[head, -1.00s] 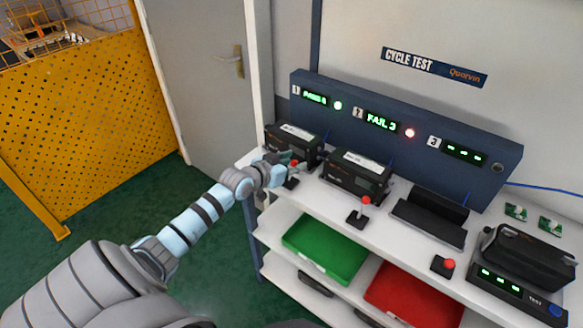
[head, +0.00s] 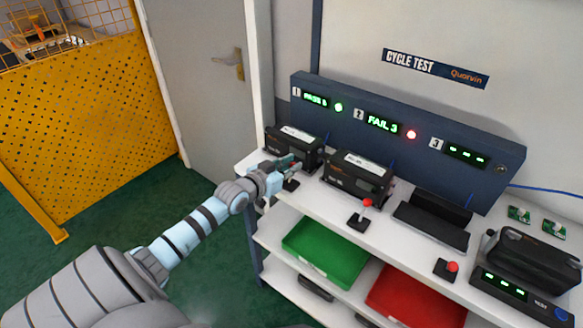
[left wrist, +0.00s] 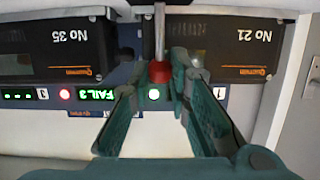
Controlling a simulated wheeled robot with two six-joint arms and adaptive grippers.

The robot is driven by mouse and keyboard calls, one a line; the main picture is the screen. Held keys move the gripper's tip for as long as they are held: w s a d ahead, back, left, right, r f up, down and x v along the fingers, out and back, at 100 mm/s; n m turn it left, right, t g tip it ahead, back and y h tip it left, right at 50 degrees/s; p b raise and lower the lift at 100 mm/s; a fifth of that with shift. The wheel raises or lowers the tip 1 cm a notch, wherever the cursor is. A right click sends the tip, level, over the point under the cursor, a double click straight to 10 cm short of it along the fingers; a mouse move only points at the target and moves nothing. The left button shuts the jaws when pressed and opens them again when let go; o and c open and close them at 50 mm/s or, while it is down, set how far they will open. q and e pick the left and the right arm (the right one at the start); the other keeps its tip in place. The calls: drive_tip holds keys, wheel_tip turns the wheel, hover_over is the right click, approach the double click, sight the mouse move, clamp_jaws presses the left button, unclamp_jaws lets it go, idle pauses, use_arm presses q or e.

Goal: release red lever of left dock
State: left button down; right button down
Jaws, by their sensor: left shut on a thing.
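The left dock holds a dark box (head: 295,147) under the display reading PASS; in the left wrist view this box (left wrist: 235,60) shows "No 21". My left gripper (head: 284,166) is at the front of the left dock, at the lever there. In the left wrist view the red knob (left wrist: 159,72) of this lever sits on its metal shaft (left wrist: 160,35) between the fingers of my left gripper (left wrist: 160,82), which are shut on it. In the head view the fingers mostly hide that lever. My right gripper is not in view.
The middle dock holds another box (head: 357,178) with its red lever (head: 366,205) in front. The right dock (head: 433,222) is empty, with a red lever (head: 451,268) in front. A green tray (head: 325,252) and a red tray (head: 415,300) lie on the shelf below.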

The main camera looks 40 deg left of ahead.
use_arm(q)
drive_tip(key=s+t+b, duration=0.1)
drive_tip(key=t+b, duration=0.2)
drive_tip(key=shift+s+f, duration=0.3)
drive_tip(key=shift+s, duration=0.1)
drive_tip(key=t+b, duration=0.1)
drive_tip(key=b, duration=0.2)
drive_tip(key=s+f+t+b, duration=0.1)
drive_tip(key=t+b, duration=0.1)
drive_tip(key=b, duration=0.1)
drive_tip(key=s+t+b, duration=0.1)
drive_tip(key=t+b, duration=0.1)
drive_tip(key=b, duration=0.1)
drive_tip(key=shift+s+f, duration=0.15)
drive_tip(key=shift+s, duration=0.1)
drive_tip(key=shift+s+t+b, duration=0.3)
drive_tip(key=shift+t+b, duration=0.6)
drive_tip(key=shift+b, duration=0.1)
drive_tip(key=c, duration=1.5)
unclamp_jaws()
drive_tip(key=v, duration=1.2)
drive_tip(key=shift+d, duration=0.1)
